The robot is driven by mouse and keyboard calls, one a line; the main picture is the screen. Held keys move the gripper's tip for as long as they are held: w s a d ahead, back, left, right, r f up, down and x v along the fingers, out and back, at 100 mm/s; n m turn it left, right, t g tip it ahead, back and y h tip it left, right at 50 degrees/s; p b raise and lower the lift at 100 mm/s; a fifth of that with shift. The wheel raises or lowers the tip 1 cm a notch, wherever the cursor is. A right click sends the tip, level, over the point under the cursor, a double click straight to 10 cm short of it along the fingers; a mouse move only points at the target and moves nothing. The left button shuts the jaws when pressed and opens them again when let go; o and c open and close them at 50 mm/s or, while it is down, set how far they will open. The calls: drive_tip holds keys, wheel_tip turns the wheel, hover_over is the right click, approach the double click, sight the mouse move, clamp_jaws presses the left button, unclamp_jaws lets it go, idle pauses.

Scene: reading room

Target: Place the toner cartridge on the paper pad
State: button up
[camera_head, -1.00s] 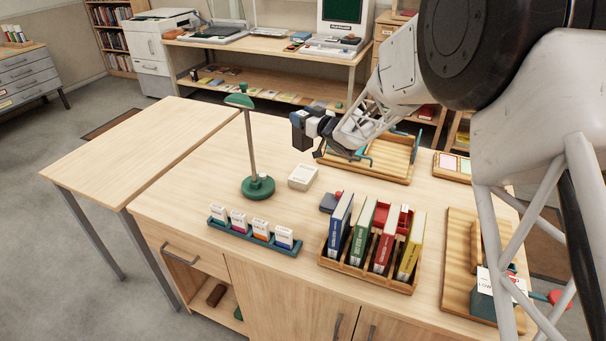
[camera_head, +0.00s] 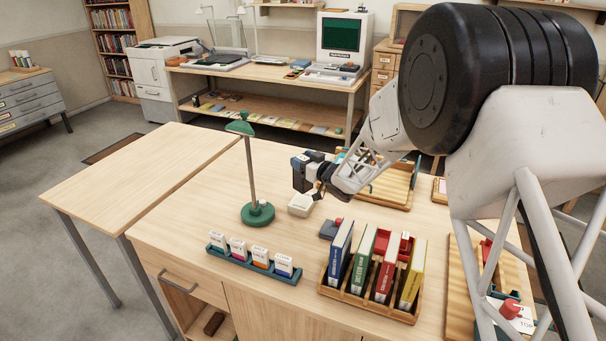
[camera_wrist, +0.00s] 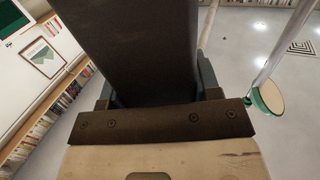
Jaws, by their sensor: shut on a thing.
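The toner cartridge (camera_head: 299,174) is a dark block with a blue-grey top, held upright in my gripper (camera_head: 313,176). In the wrist view the cartridge (camera_wrist: 130,45) is a large dark block filling the upper middle. My gripper is shut on it; the fingertips are mostly hidden by it. The paper pad (camera_head: 298,207) is a small off-white block on the desk, right of the green lamp. The cartridge's lower end appears just above or behind the pad's far edge in the head view; I cannot tell whether they touch.
A green lamp (camera_head: 257,213) stands close left of the pad. A dark blue-grey item (camera_head: 329,229) and a wooden rack of books (camera_head: 366,296) are in front right. A teal card holder (camera_head: 249,262) is in front. A wooden tray (camera_head: 392,196) lies behind right.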

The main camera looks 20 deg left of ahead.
drive_tip(key=shift+f, duration=0.4)
drive_tip(key=shift+f, duration=0.15)
drive_tip(key=shift+f, duration=1.75)
drive_tip(key=shift+f, duration=0.1)
drive_tip(key=o, duration=1.4)
drive_tip(key=shift+f, duration=0.1)
drive_tip(key=shift+r, duration=0.2)
